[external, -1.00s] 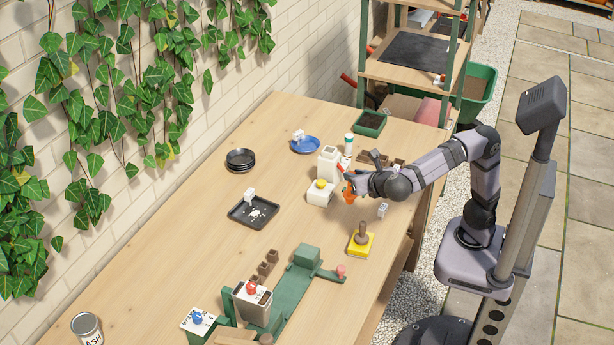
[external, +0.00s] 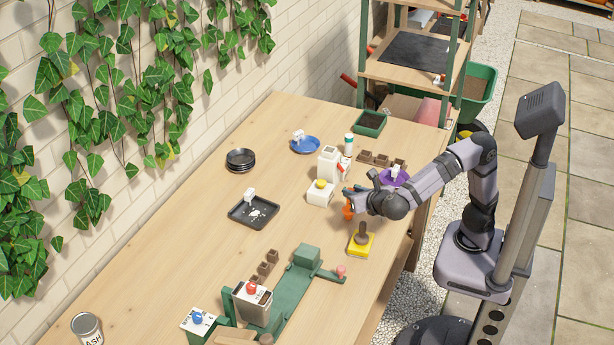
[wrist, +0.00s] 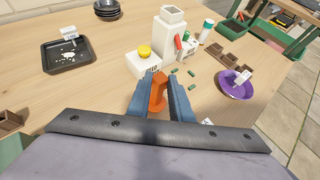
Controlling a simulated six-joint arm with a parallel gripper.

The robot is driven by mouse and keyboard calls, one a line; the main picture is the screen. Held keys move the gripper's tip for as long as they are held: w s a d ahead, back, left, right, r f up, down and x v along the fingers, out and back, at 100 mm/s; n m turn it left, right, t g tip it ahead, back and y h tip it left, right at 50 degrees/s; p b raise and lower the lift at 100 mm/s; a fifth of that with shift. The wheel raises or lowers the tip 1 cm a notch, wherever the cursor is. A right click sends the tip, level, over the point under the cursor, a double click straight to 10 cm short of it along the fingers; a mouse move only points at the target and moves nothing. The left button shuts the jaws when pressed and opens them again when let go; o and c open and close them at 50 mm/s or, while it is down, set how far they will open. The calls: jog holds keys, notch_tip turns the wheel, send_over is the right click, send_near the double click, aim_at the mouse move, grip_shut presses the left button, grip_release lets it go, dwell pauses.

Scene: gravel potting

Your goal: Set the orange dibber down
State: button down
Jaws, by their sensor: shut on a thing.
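The orange dibber (wrist: 157,96) is between the two blue fingers of my gripper (wrist: 160,100) in the wrist view. In the external view the dibber (external: 348,210) hangs below my gripper (external: 352,198), over the table to the right of the white box with the yellow knob. My gripper is shut on it. Whether its lower end touches the table cannot be told, as the fingers and my wrist hide part of it.
A purple bowl (external: 394,178) is behind my arm. Small green pieces (wrist: 191,73) lie on the table.

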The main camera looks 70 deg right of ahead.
jog(key=shift+f, duration=0.1)
jog(key=c, duration=1.6)
grip_release()
jog(key=p+v, duration=0.2)
jog(key=v, duration=1)
jog(key=shift+d, duration=0.1)
